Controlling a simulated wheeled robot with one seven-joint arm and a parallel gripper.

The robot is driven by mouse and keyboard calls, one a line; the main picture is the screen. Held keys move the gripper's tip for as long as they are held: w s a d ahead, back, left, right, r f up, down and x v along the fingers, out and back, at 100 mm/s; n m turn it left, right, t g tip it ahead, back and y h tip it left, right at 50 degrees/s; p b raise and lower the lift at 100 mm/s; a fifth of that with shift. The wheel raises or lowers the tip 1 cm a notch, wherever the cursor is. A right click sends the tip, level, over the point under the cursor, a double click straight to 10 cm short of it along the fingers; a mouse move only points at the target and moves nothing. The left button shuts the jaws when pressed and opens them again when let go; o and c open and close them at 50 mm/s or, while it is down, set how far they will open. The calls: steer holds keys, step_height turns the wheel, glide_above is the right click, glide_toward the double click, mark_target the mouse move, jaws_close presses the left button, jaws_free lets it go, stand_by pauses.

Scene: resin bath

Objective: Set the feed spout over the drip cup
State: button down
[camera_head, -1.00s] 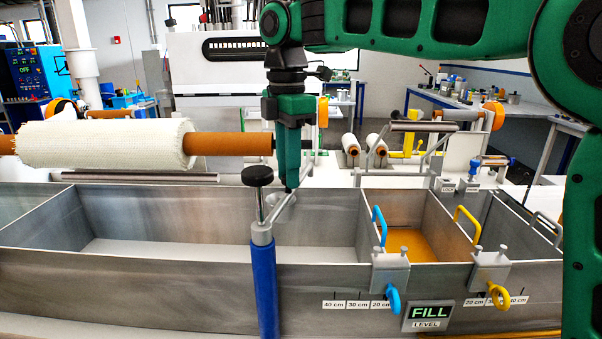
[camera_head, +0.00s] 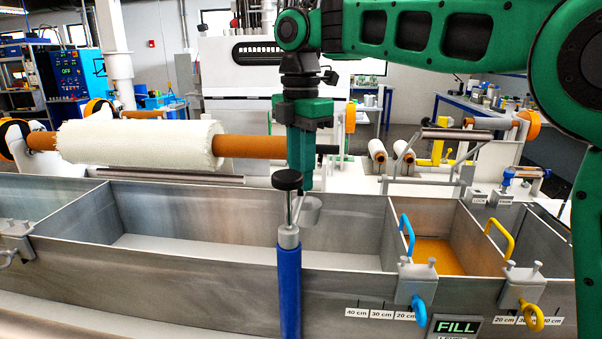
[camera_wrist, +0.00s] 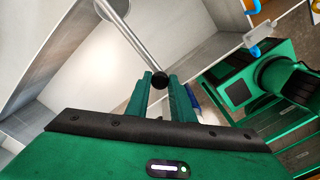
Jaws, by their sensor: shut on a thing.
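The feed spout is a thin metal rod (camera_wrist: 136,45) on top of a blue post (camera_head: 289,290) at the trough's front wall. A black knob (camera_head: 287,180) stands above the post. My gripper (camera_head: 305,190) points down beside and behind this knob. In the wrist view, my gripper (camera_wrist: 160,82) is shut with a black ball end (camera_wrist: 160,80) between its fingertips, the rod running away from it. A small grey round piece (camera_head: 310,212) hangs near the rod over the trough. I cannot tell whether it is the drip cup or the spout's end.
The long steel trough (camera_head: 200,260) has dividing walls and an orange-floored compartment (camera_head: 436,255). A blue handle (camera_head: 407,232) and a yellow handle (camera_head: 500,230) stand right of the post. A white fabric roll (camera_head: 140,145) on an orange bar lies behind the trough.

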steer(key=c, duration=1.6)
jaws_free()
steer(key=shift+w+d+r, duration=0.1)
steer(key=shift+w, duration=0.1)
steer(key=shift+o, duration=0.3)
steer(key=shift+s, duration=0.1)
step_height(320, 180, up, 11)
